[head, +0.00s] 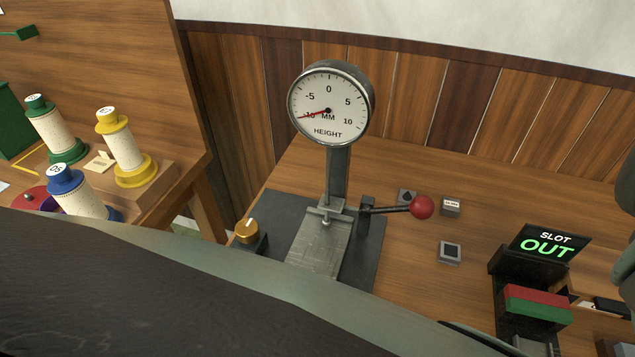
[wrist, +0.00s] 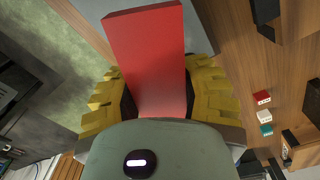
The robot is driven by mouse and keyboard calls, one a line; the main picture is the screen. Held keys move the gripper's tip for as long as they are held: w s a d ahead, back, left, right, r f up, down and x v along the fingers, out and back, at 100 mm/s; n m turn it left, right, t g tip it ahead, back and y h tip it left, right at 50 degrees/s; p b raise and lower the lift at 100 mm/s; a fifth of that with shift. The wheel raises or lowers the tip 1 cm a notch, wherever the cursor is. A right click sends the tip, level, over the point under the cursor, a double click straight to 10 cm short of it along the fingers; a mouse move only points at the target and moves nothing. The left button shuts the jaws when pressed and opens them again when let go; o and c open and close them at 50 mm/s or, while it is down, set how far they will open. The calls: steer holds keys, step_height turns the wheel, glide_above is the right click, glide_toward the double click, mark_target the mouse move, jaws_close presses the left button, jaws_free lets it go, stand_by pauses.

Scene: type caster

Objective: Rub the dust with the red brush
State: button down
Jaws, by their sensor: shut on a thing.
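The red brush (wrist: 146,45) shows in the wrist view as a plain, flat red block. It stands out between the yellow padded fingers of my gripper (wrist: 155,88), which is shut on it. Its far end reaches past the fingertips over a grey surface. I see no bristles from this side. My gripper and the brush are not visible in the head view, where my dark arm crosses the bottom. I cannot make out any dust in either view.
A height gauge (head: 328,103) with a red-knobbed lever (head: 421,207) stands on the wooden bench (head: 420,165). A "SLOT OUT" display (head: 548,245) and a red-and-green block (head: 538,303) are at right. Several coloured spools, including a yellow one (head: 122,145), stand left.

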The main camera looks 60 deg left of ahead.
steer(key=shift+r+p, duration=0.5)
steer(key=shift+r, duration=0.55)
steer(key=shift+r, duration=0.1)
steer(key=shift+w+r+p, duration=0.1)
steer(key=shift+r+p, duration=1.05)
steer(key=shift+r, duration=0.35)
steer(key=shift+f, duration=0.1)
steer(key=shift+a, duration=0.1)
